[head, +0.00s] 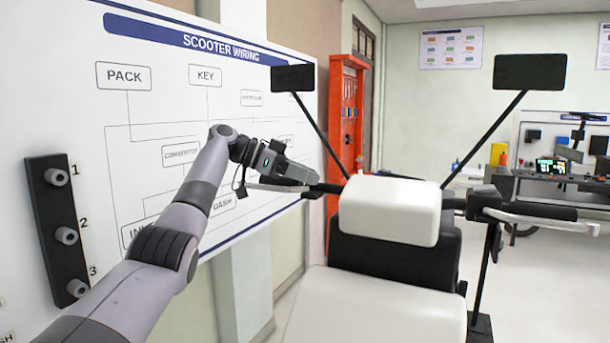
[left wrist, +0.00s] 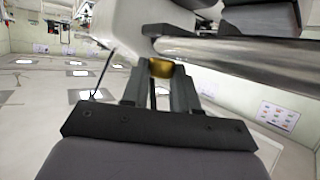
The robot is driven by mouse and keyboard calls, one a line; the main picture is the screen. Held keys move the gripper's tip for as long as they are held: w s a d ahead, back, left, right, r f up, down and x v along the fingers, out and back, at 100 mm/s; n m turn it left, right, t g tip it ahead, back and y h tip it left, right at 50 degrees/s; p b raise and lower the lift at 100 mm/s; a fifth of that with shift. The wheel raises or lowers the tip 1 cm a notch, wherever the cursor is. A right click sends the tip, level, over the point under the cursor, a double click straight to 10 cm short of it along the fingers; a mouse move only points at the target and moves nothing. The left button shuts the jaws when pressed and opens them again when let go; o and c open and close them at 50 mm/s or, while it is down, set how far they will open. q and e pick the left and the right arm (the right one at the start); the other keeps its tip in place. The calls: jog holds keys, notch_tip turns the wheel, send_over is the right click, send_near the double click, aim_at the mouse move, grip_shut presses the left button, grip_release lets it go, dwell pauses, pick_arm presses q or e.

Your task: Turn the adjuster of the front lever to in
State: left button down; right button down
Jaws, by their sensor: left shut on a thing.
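The scooter's handlebar shows in the head view with a silver lever (head: 272,188) on the left and another silver lever (head: 545,220) on the right. My left gripper (head: 308,176) is at the left grip, beside the root of the left lever. In the left wrist view a small brass-coloured adjuster (left wrist: 161,67) sits between the fingertips of my left gripper (left wrist: 160,75), which is shut on it. A silver lever (left wrist: 235,58) runs right from close by it. The adjuster's setting marks cannot be read, and it is hidden in the head view. My right gripper is not in view.
Two mirrors (head: 293,78) (head: 528,72) on thin stalks rise from the handlebar. A white headrest-like block (head: 390,210) and seat (head: 375,310) are in the middle. A wiring board (head: 150,110) with a black peg strip (head: 52,215) stands close on the left.

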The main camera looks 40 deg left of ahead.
pick_arm(q)
jog(key=shift+f+m+g, duration=0.1)
jog(key=shift+m+g, duration=0.2)
dwell(0.5)
jog(key=c, duration=0.9)
grip_release()
jog(key=shift+o, duration=0.2)
jog(key=shift+v, duration=3.55)
jog(key=shift+a, duration=0.1)
